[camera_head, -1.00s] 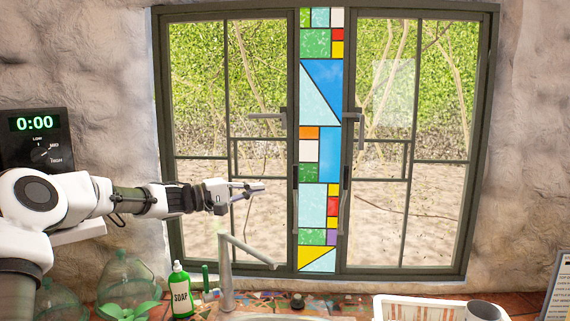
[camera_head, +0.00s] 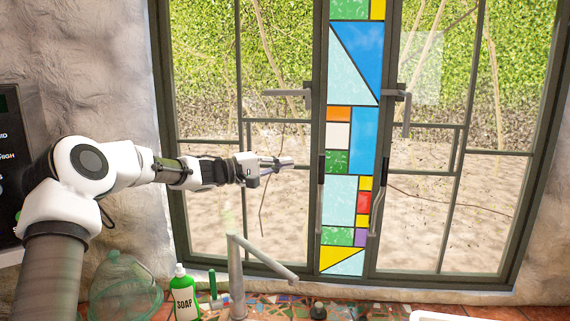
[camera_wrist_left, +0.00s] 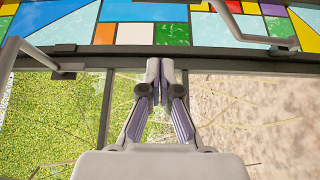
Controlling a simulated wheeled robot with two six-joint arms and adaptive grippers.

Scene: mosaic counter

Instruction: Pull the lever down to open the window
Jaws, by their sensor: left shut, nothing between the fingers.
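The window has two dark-framed casements (camera_head: 318,125) on either side of a stained-glass strip (camera_head: 349,150). The left casement's grey lever (camera_head: 287,93) lies roughly horizontal, pointing left from its frame. The right casement's lever (camera_head: 407,110) hangs down. My left gripper (camera_head: 288,162) is below the left lever, in front of the left pane and apart from the lever. In the left wrist view its fingers (camera_wrist_left: 160,68) are shut with nothing between them, and a grey lever (camera_wrist_left: 38,57) shows at the left. My right gripper is out of view.
A grey faucet (camera_head: 236,275) stands below my left arm. A black-fronted device (camera_head: 12,170) is at the left wall. Space before the right casement is clear.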

